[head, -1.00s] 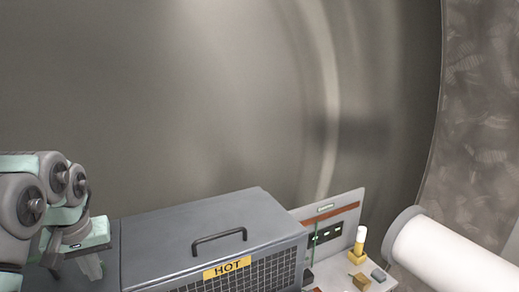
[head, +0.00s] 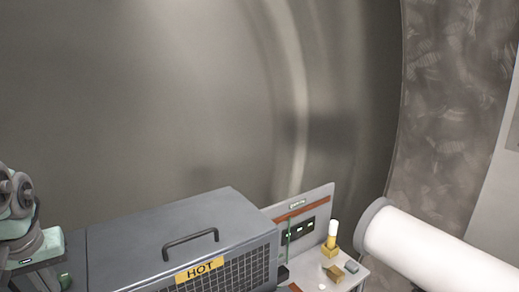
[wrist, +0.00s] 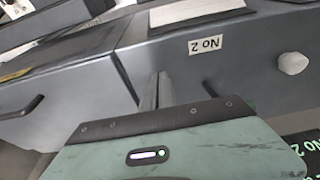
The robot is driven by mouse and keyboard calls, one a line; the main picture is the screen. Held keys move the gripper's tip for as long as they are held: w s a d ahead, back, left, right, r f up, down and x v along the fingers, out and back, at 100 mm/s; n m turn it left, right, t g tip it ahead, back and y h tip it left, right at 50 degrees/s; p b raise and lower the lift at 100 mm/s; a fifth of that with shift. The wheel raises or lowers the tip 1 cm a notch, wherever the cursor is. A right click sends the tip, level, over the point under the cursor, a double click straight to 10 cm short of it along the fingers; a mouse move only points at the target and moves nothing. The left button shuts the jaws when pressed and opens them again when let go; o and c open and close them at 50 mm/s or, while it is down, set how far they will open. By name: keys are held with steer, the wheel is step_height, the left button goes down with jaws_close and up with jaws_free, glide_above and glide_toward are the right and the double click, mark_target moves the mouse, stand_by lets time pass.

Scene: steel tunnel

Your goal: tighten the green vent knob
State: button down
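A small green patch (head: 65,280) shows at the lower left of the head view, beside my gripper arm; I cannot tell whether it is the vent knob. In the wrist view a pale, roundish knob (wrist: 293,63) sits on a grey panel (wrist: 230,75) marked No 2; it does not look green. My gripper (wrist: 158,88) points at this panel, left of the pale knob and apart from it. Its two grey fingers look close together with nothing seen between them. In the head view its fingertips are hidden or out of frame.
A grey box with a HOT label (head: 199,270), top handle (head: 190,243) and mesh front stands right of my arm. Beyond it are an upright panel (head: 312,218), a yellow-based white cylinder (head: 332,235) and small blocks. A large white pipe (head: 430,255) lies at right.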

steer(key=shift+s, duration=0.3)
step_height(320, 180, up, 6)
steer(key=p, duration=0.6)
steer(key=shift+d, duration=0.1)
